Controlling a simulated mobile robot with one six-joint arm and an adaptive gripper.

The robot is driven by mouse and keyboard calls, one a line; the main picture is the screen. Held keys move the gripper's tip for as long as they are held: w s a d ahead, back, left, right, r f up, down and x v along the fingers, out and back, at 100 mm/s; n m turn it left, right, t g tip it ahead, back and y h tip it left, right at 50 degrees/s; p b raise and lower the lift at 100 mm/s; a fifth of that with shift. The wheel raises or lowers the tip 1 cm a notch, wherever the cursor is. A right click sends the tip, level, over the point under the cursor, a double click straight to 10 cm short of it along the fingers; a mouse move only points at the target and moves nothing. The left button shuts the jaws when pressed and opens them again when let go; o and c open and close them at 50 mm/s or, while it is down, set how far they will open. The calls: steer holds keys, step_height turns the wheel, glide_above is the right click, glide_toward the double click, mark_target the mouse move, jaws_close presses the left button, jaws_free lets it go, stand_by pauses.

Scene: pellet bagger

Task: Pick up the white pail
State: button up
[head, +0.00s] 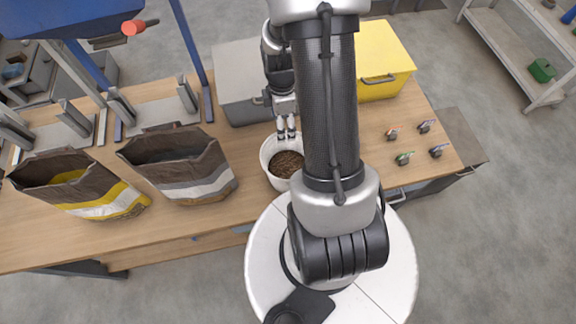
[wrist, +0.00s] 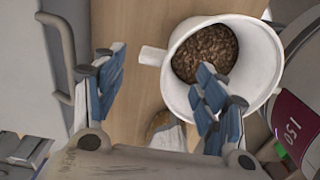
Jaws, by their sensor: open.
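The white pail (head: 278,184) stands on the wooden bench, partly behind my arm in the head view. It holds brown pellets (head: 287,164). In the wrist view the pail (wrist: 259,72) is at the upper right, with a white lug on its left side. My gripper (head: 286,135) is open and empty, at the far rim of the pail in the head view. In the wrist view one finger overlaps the pail's opening and the other is to the left, over bare bench. I cannot tell whether either finger touches the pail.
Two open bags, one yellow-striped (head: 108,203) and one grey-and-white (head: 205,187), stand on the bench at left. A grey bin (head: 235,75) and a yellow bin (head: 388,55) are behind the pail. Several small clips lie at right. Bare bench (head: 230,222) shows in front of the bags.

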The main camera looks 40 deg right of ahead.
steer(key=shift+w+f+b, duration=0.1)
steer(key=shift+f+b, duration=0.75)
steer(key=shift+f, duration=1.95)
steer(key=shift+r, duration=0.1)
steer(key=c, duration=1.4)
